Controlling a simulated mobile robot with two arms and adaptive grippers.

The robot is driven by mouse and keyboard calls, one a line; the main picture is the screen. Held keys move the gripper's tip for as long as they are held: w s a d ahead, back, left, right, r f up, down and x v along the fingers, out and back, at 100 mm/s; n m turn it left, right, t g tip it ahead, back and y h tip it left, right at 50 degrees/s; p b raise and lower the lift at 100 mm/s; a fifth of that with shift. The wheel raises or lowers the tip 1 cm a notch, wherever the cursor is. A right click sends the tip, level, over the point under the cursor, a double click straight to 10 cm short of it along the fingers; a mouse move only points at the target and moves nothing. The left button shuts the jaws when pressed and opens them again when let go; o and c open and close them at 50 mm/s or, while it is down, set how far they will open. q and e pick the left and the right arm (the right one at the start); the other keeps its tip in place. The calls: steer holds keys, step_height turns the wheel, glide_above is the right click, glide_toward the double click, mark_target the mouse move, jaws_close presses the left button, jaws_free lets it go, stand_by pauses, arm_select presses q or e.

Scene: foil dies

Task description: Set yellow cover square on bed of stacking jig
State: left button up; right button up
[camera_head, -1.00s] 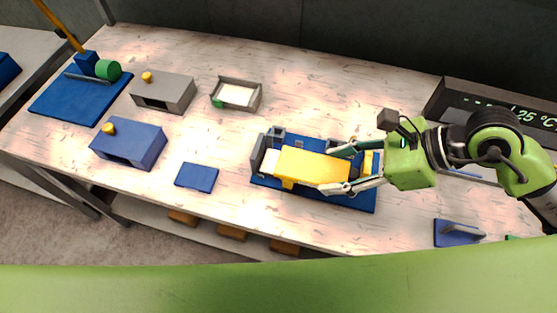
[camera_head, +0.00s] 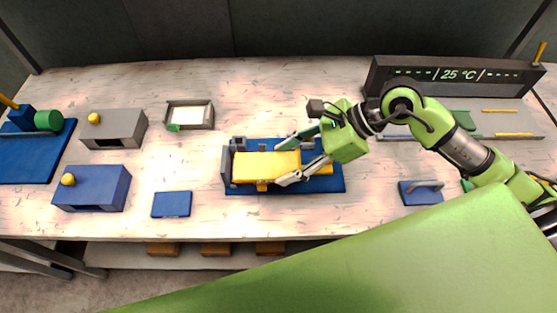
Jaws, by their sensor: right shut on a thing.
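The yellow cover (camera_head: 253,168) lies lengthwise over the bed of the stacking jig, with its left end close to the jig's grey end stop (camera_head: 227,168). The jig has a blue base (camera_head: 331,185) that shows around the cover. My right gripper (camera_head: 284,164) is shut on the cover near its right end, one finger at the back edge and one at the front. The gripper hides part of the cover and bed. I cannot tell whether the cover rests fully flat. My left gripper is not in view.
A blue plate (camera_head: 171,204) lies left of the jig, near a blue box (camera_head: 92,188) and a grey box (camera_head: 115,128). A small tray (camera_head: 190,115) stands behind. A blue block with a handle (camera_head: 421,193) is on the right. A temperature display (camera_head: 455,76) stands at the back.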

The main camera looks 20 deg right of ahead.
mark_target(280, 156)
steer(key=w+f+b, duration=0.1)
steer(key=w+f, duration=0.1)
steer(key=f, duration=0.1)
steer(key=w+f+b, duration=0.2)
steer(key=w+f, duration=0.1)
steer(key=shift+w+a, duration=0.1)
steer(key=shift+w, duration=0.15)
steer(key=f+b, duration=0.1)
steer(key=f, duration=0.2)
steer(key=shift+w+f, duration=0.2)
steer(key=shift+f+b, duration=0.25)
steer(key=shift+b, duration=0.05)
steer(key=o, duration=1.2)
steer(key=shift+o, duration=0.2)
steer(key=shift+r, duration=0.1)
